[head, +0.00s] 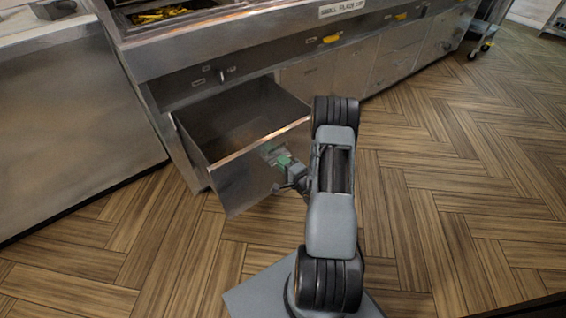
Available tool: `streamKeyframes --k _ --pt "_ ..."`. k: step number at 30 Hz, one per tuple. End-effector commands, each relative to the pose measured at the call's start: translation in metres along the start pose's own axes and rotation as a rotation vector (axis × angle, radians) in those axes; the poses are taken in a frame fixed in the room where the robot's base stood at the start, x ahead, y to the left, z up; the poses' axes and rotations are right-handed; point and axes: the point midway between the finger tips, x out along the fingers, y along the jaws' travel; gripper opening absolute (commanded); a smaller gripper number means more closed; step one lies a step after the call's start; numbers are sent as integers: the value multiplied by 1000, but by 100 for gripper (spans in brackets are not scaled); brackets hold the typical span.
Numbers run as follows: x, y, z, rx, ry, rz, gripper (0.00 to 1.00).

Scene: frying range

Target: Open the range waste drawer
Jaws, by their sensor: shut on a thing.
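The range waste drawer (240,183) is a steel bin-like drawer low in the range front. It is pulled well out, and its empty-looking inside (232,120) shows from above. My gripper (279,163) is at the drawer's front panel, near the upper right part of it, beside a small green patch. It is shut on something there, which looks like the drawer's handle. The fingertips and the handle are mostly hidden by my wrist and arm.
The steel range (190,56) runs along the back, with yellow handles and a fryer basin (155,14). A steel cabinet (70,120) stands at left. A wheeled cart (484,38) is at far right. The wooden floor (450,170) at right is clear.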

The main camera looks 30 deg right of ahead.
Motion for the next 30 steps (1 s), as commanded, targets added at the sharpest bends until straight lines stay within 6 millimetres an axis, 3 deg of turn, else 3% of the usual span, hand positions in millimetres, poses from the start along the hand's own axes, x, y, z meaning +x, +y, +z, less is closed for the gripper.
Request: streamKeyframes --k 5,6,13,23,30 --pt "0 0 -2 -1 7 -1 0" --pt "0 0 -2 -1 7 -1 21" --pt "0 0 -1 -1 3 0 43" --pt "-5 0 -2 -1 4 0 43" --pt "-46 -1 -3 2 10 3 43"
